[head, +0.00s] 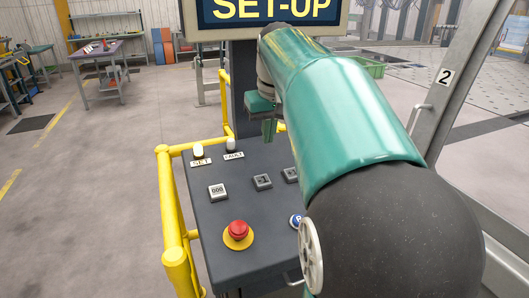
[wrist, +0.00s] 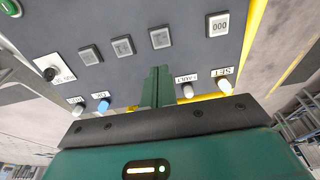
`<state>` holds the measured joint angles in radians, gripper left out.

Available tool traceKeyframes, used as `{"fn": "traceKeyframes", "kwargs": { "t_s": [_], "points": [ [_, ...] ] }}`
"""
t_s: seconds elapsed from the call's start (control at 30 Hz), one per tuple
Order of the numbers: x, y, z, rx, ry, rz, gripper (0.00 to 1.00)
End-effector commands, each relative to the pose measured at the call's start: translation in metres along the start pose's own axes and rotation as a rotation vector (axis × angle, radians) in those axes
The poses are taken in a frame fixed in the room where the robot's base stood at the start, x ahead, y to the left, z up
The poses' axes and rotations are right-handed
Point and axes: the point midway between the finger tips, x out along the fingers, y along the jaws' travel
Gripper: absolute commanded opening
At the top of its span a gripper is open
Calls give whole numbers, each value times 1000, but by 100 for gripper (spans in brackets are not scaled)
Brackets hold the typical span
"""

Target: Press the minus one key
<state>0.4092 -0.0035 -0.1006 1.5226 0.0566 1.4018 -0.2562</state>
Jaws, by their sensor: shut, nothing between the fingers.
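The dark grey console (head: 225,210) carries a row of small square grey keys. The key nearest the counter (head: 262,181) has a mark that looks like minus one, but it is too small to read surely. The wrist view, turned about, shows this key (wrist: 161,37) beside the counter, with a second key (wrist: 122,45) and a third key (wrist: 91,53) further left. My gripper (head: 269,132) is over the back part of the console, apart from the keys. Its green fingers (wrist: 157,80) are shut and empty. My arm hides the console's right side in the head view.
The counter (head: 217,191) reads 000. A red emergency stop (head: 237,231) stands up near the front. SET (head: 198,151) and FAULT (head: 231,145) lamps are at the back. A yellow rail (head: 170,205) runs along the left. A screen (head: 262,10) above reads SET-UP.

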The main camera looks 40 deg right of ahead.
Motion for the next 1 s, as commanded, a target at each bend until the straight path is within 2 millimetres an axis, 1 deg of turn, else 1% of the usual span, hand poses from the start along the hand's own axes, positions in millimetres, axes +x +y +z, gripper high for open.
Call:
{"fn": "traceKeyframes", "kwargs": {
  "t_s": [0.17,0.5,0.6,0.7,0.8,1.0],
  "points": [
    [29,-1,0,-1,-4,-1,0],
    [97,-2,-2,-4,-4,-2,0],
    [114,-2,-3,-3,-5,-2,0],
    [125,-2,-3,-3,-2,-1,0],
    [131,-2,-3,-3,-1,-1,0],
    [133,-2,-3,-3,-1,-1,0]
  ]
}}
